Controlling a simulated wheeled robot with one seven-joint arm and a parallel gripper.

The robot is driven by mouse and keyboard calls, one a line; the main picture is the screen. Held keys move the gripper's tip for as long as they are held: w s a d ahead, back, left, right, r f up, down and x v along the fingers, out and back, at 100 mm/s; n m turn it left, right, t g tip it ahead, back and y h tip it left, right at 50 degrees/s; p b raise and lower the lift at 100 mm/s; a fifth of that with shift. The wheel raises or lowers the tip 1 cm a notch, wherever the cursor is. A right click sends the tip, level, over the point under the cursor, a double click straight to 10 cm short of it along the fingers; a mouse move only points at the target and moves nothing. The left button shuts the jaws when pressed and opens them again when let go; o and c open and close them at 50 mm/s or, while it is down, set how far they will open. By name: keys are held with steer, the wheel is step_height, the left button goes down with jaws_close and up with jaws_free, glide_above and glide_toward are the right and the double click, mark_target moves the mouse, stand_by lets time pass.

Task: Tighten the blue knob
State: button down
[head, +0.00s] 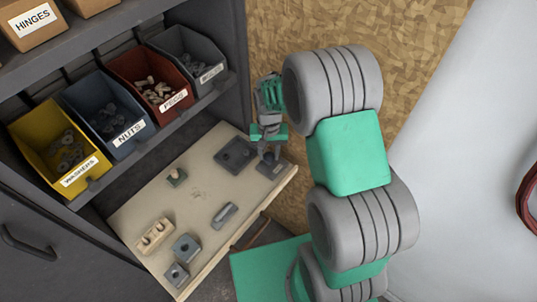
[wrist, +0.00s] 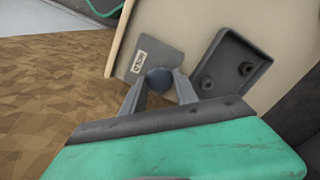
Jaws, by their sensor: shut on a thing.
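The round knob (wrist: 158,76) looks dark blue-grey in the wrist view. It stands on a flat grey plate (wrist: 150,57) with a small white label, near the corner of the pale worktop. My gripper (wrist: 157,88) is shut on the knob, with one finger on each side. In the head view my gripper (head: 270,148) reaches down over the same plate (head: 277,169) at the worktop's right end. The knob is mostly hidden by the fingers there, and its thread cannot be seen.
A dark square tray (head: 236,155) lies close beside the plate. A wooden block (head: 154,236), grey blocks (head: 186,247) and a grey bar (head: 224,215) lie farther along the worktop (head: 203,194). Yellow, blue, red and grey bins stand above. A chipboard wall (head: 265,45) rises behind.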

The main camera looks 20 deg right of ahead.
steer(key=m+b, duration=0.1)
steer(key=m, duration=0.6)
steer(key=m+b, duration=0.1)
steer(key=m, duration=0.6)
steer(key=shift+m+b, duration=0.3)
steer(key=m, duration=0.3)
steer(key=shift+m, duration=0.3)
steer(key=m, duration=0.3)
steer(key=shift+m+b, duration=0.4)
steer(key=m, duration=0.4)
steer(key=shift+w+r, duration=0.1)
steer(key=shift+m+b, duration=0.3)
steer(key=shift+m, duration=1.5)
steer(key=shift+r, duration=0.1)
